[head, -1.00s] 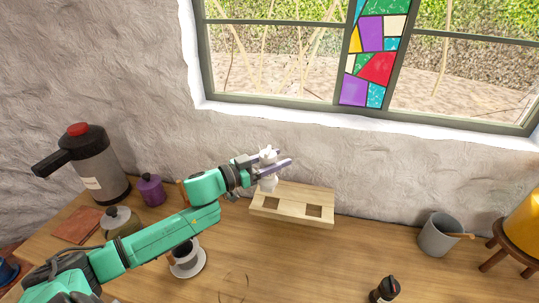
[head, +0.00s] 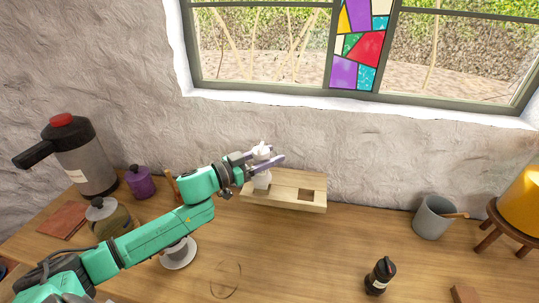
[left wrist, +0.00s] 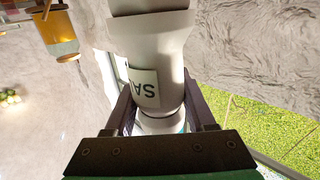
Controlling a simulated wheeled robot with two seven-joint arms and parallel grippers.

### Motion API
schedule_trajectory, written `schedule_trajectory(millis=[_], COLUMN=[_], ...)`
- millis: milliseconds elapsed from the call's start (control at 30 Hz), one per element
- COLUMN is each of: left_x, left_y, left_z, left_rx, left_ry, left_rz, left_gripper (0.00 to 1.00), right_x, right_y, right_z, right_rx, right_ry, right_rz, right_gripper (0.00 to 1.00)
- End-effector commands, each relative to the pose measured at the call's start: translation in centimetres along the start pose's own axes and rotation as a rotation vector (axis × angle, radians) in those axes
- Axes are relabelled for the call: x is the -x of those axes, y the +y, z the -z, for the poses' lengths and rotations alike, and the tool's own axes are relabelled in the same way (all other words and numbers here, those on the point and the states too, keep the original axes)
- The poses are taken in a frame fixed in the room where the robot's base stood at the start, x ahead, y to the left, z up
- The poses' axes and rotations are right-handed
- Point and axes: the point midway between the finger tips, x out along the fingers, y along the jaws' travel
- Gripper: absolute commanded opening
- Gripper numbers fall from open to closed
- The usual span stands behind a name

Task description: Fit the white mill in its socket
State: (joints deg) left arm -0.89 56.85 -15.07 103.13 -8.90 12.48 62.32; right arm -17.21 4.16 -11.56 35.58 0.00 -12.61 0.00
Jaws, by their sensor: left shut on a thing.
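The white mill (head: 261,181) stands about upright at the left part of the pale wooden block (head: 290,204). My left gripper (head: 266,159) is shut on the mill below its knobbed top. In the left wrist view the mill (left wrist: 172,50) fills the middle between the two fingers, with a label reading "SA" upside down. The block's right socket (head: 306,195) shows as an empty square hole. The left socket is hidden behind the mill, and I cannot tell how far the mill's foot is in it. My right gripper is not in view.
A dark mill (head: 380,275) stands at the front right. A grey mug (head: 433,218) and a yellow vessel on a wooden stand (head: 493,238) are at the right. A flask (head: 83,157), purple jar (head: 138,182), glass pot (head: 108,220) and saucer (head: 178,257) lie around my left arm.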

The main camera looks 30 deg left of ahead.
Motion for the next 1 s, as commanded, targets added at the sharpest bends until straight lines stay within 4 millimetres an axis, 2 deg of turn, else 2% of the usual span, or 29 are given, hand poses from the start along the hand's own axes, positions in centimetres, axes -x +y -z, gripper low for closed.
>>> schedule_trajectory(millis=[433, 1000], left_x=[0.0, 0.0], left_y=[0.0, 0.1], left_z=[0.0, -1.3], left_rx=[0.001, 0.001], left_ry=[0.001, 0.001], left_rz=[-0.001, -0.001], left_gripper=[0.0, 0.0], right_x=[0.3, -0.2], right_y=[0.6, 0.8], right_z=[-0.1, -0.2], right_rx=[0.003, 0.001], right_ry=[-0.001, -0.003], right_rz=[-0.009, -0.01], right_gripper=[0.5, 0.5])
